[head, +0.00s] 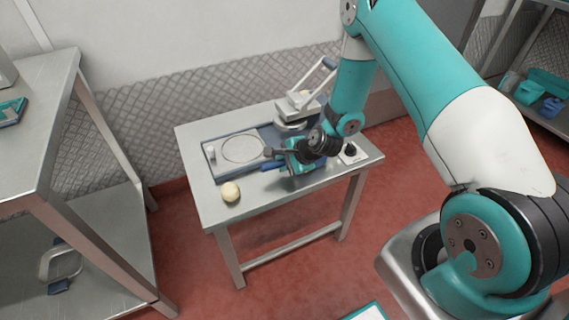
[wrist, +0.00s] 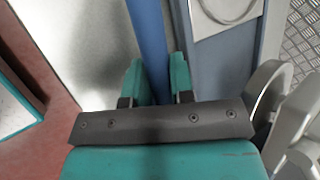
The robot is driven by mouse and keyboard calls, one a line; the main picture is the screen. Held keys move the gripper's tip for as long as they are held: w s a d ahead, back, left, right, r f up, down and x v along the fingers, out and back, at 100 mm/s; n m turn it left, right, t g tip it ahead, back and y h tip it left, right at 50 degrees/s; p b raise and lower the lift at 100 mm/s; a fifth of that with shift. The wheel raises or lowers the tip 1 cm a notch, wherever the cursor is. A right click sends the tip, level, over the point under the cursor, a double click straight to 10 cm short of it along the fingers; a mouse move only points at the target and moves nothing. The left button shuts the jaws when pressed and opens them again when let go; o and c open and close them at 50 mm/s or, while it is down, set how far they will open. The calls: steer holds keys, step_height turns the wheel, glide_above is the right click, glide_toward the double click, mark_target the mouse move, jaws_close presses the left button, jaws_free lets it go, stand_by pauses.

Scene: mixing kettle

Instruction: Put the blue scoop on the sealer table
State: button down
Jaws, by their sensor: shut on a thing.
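The sealer table (head: 207,207) is a steel table in the middle of the head view, with a sealer on its top. My gripper (head: 286,163) is low over this table, at the front edge of the sealer. It is shut on the blue scoop (head: 271,166), of which only a small blue part shows in the head view. In the wrist view, a long blue part of the scoop (wrist: 147,35) runs between the two teal fingers of my gripper (wrist: 155,80). The rest of the scoop is hidden. I cannot tell whether it touches the tabletop.
The sealer (head: 222,153) has a round plate on its base and a raised lever arm. A pale round object (head: 230,192) sits near the table's front left. A steel shelf (head: 50,85) stands at left. Another shelf at far right holds teal and blue items (head: 545,85).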

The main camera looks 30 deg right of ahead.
steer(key=c, duration=1)
jaws_free()
